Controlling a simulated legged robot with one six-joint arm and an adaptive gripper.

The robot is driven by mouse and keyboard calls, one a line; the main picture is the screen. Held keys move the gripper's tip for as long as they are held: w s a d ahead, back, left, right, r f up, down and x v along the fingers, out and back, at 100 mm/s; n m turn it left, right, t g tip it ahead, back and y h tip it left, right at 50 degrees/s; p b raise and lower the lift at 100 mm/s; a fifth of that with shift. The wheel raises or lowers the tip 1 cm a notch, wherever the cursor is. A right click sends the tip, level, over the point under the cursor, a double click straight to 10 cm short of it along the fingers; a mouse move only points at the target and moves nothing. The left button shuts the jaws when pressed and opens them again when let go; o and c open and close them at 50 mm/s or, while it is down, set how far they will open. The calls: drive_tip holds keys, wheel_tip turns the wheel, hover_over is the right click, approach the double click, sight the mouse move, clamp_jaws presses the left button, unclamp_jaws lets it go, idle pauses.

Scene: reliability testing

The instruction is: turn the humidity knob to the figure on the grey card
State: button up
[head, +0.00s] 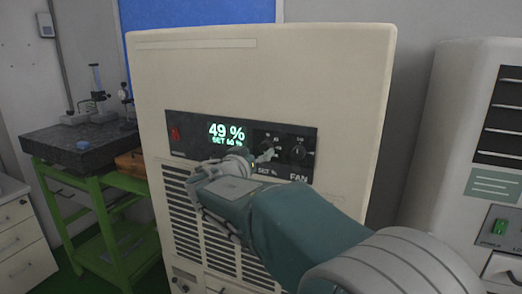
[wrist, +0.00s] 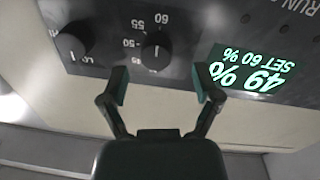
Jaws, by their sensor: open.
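The humidity knob, a round black knob with a white pointer line, is on the black panel in the wrist view (wrist: 155,52), with marks 50, 55 and 60 beside it. In the head view the SET knob (head: 266,143) is partly hidden by my gripper. My gripper (wrist: 161,84) is open, its two fingers spread either side of the knob's line and apart from it, seemingly short of it. It also shows in the head view (head: 262,157) in front of the panel. The lit display (head: 226,133) reads 49 % and SET 60 %. I cannot make out a grey card.
The FAN knob (head: 298,151) sits right of the SET knob, close by; it also shows in the wrist view (wrist: 74,42). A red switch (head: 175,134) is at the panel's left. A green-framed bench (head: 98,190) stands left, another white machine (head: 455,140) right.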

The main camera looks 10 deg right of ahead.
sight(264, 149)
drive_tip(key=shift+x, duration=1.6)
drive_tip(key=shift+s+a, duration=0.1)
drive_tip(key=shift+s, duration=0.05)
drive_tip(key=shift+a, duration=0.1)
drive_tip(key=c, duration=0.4)
drive_tip(key=shift+s, duration=0.15)
clamp_jaws()
